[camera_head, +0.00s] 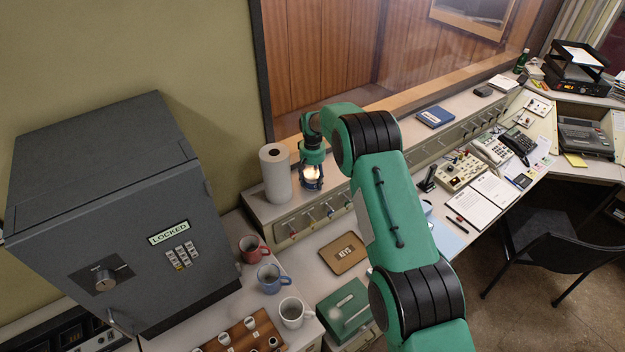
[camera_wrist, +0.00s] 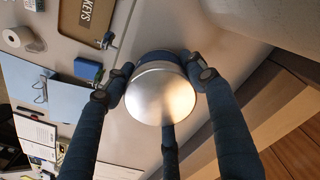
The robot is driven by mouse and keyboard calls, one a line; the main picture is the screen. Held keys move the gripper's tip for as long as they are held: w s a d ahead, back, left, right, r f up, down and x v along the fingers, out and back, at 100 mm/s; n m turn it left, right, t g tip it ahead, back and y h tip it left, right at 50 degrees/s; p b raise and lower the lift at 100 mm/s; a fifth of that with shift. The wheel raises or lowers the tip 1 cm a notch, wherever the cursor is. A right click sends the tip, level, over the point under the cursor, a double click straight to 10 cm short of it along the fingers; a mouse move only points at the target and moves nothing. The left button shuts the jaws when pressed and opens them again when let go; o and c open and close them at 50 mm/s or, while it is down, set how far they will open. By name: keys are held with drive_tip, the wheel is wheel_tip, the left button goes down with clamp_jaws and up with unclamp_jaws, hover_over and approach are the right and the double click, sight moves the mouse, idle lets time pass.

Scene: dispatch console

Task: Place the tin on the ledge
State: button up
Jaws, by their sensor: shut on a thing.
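My gripper (camera_head: 312,180) is over the left end of the ledge (camera_head: 461,105), beside the paper towel roll. Its fingers are closed around the tin (camera_head: 311,172). In the wrist view the tin (camera_wrist: 160,95) shows a round, shiny silver top and a dark blue side. One finger is on its left, one on its right and one at the lower edge of its top. The tin's underside is hidden, so I cannot tell whether it touches the ledge.
The paper towel roll (camera_head: 275,172) stands close left of my gripper. A blue book (camera_head: 435,117) lies further right on the ledge. Below are a brown key tray (camera_head: 343,254), mugs (camera_head: 271,279) and a green box (camera_head: 343,310). A grey safe (camera_head: 110,220) fills the left.

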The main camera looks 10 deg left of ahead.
sight(313, 173)
drive_tip(key=shift+f, duration=0.15)
drive_tip(key=o, duration=1.3)
drive_tip(key=shift+r, duration=0.25)
wheel_tip(313, 173, up, 11)
drive_tip(key=shift+b, duration=0.75)
drive_tip(key=shift+r, duration=0.45)
